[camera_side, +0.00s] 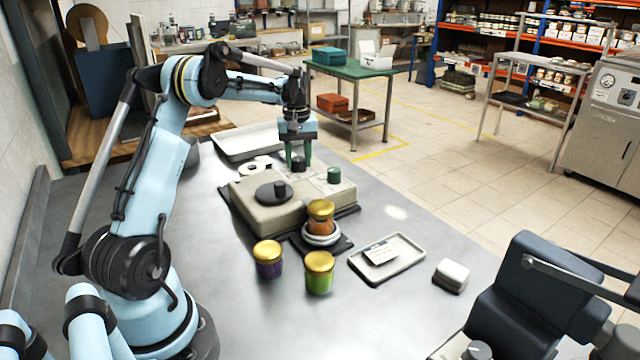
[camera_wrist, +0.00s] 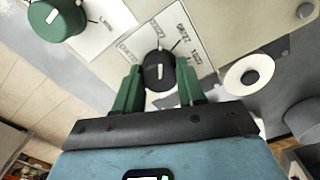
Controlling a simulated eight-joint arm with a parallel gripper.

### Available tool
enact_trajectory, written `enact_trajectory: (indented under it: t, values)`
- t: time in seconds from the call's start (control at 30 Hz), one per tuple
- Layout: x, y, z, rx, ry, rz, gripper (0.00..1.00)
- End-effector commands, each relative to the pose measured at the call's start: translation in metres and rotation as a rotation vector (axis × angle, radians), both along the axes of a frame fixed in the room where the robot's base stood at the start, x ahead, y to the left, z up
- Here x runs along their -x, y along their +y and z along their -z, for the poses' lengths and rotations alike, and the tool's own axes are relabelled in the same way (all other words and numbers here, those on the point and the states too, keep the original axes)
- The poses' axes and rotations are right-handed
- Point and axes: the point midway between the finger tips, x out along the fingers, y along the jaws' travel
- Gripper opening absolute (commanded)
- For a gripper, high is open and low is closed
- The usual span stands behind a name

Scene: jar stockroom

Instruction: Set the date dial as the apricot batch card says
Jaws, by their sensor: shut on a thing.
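My gripper (camera_side: 298,158) reaches down at the back of the beige labelling machine (camera_side: 255,210). In the wrist view my gripper (camera_wrist: 160,88) has its green fingers on either side of a black dial (camera_wrist: 159,66) and is shut on it. The dial's white mark stands nearly upright in that picture, and printed labels fan around it, too small to read surely. A green knob (camera_wrist: 56,17) with its own white label sits to the left; it also shows in the side view (camera_side: 334,175). A card (camera_side: 381,252) lies in a tray (camera_side: 372,271); its writing is unreadable.
An orange jar (camera_side: 321,226) with a gold lid stands at the machine's front. A purple jar (camera_side: 268,265) and a green jar (camera_side: 319,279) stand before it. A white block (camera_side: 452,272) lies right of the tray. A black disc (camera_side: 272,193) tops the machine.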

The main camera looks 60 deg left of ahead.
Motion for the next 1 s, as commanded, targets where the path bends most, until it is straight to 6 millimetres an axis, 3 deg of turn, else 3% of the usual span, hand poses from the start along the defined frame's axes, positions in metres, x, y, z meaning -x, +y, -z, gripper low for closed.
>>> enact_trajectory:
  t: [0.73, 0.77, 0.9, 1.0]
  values:
    - [0.0, 0.0, -0.0008, 0.0, 0.0, -0.089, 0.09]
    - [0.0, 0.0, -0.0008, 0.0, 0.0, -0.089, 0.43]
    - [0.0, 0.0, -0.0006, 0.0, 0.0, -0.088, 0.64]
    - [0.0, 0.0, -0.0004, 0.0, 0.0, -0.088, 0.65]
